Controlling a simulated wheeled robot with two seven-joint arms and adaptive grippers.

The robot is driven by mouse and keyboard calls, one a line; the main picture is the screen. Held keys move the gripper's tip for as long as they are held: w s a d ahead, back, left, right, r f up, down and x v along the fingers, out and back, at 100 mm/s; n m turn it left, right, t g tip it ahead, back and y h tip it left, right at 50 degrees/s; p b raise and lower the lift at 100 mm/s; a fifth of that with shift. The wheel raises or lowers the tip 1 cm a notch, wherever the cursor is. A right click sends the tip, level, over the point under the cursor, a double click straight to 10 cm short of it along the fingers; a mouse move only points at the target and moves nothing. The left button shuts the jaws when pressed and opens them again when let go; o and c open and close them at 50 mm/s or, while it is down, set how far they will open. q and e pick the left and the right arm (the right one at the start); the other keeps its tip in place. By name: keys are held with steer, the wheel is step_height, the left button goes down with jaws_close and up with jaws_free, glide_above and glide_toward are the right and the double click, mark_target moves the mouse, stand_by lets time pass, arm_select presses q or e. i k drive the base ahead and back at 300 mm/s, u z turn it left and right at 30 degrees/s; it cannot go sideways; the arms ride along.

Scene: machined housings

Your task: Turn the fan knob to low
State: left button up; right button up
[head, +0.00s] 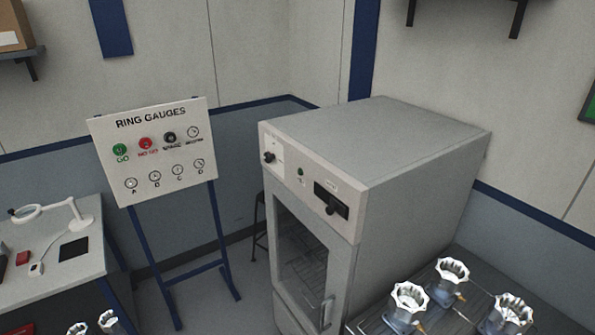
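A grey oven-like cabinet (420,150) stands in the middle of the head view, its front facing lower left. A small black knob (269,157) sits on a white dial plate at the upper left of its front panel. A larger black knob (332,209) sits on a black plate farther right, under a small label. The labels are too small to read, so I cannot tell which knob is the fan knob or its setting. Neither of my grippers is in view.
The cabinet has a glass door (300,255) with a handle (327,312). Scalloped metal housings (452,272) stand on a rack at lower right. A RING GAUGES board (155,150) stands at left, beside a bench (85,265) with a magnifier lamp (76,220). Floor shows between board and cabinet.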

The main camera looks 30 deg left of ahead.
mark_target(269, 156)
steer(key=u, duration=2.85)
steer(key=i, duration=2.3)
steer(key=z, duration=2.3)
